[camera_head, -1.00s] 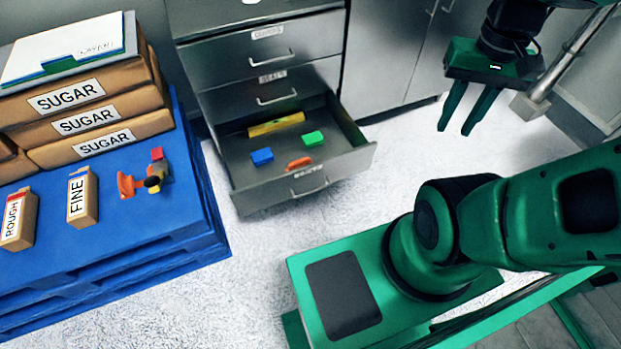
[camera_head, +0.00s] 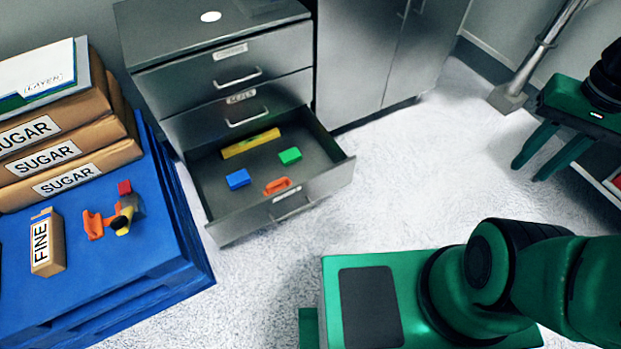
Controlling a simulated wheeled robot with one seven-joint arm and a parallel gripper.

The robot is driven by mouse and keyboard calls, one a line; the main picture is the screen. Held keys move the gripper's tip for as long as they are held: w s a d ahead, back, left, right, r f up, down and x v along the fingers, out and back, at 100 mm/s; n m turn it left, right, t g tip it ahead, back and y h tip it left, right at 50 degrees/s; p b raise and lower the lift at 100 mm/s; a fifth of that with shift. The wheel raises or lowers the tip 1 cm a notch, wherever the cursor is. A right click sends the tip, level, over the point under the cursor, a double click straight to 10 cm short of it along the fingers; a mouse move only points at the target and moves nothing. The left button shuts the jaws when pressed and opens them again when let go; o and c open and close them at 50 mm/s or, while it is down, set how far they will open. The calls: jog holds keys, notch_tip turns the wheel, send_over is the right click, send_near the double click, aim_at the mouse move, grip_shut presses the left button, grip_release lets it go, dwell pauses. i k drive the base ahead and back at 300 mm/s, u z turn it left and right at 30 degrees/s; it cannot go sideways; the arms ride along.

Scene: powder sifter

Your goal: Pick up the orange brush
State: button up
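An orange piece (camera_head: 277,187), which looks like the orange brush, lies near the front of the open bottom drawer (camera_head: 240,212). Another orange item (camera_head: 94,225) lies on the blue pallet at left, in a small cluster; I cannot tell exactly what it is. My gripper (camera_head: 527,172) is at the right of the picture, raised over the floor and well to the right of the drawer. Its two green fingers are apart and nothing is between them.
The drawer also holds a yellow bar (camera_head: 250,143), a green block (camera_head: 290,156) and a blue block (camera_head: 238,179). The blue pallet (camera_head: 100,284) carries sugar bags (camera_head: 85,173) and a FINE box (camera_head: 46,242). White floor (camera_head: 420,170) lies clear between drawer and gripper.

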aim_at(278, 188)
jog(key=z, duration=1.3)
jog(key=i, duration=0.15)
jog(key=u, duration=2.2)
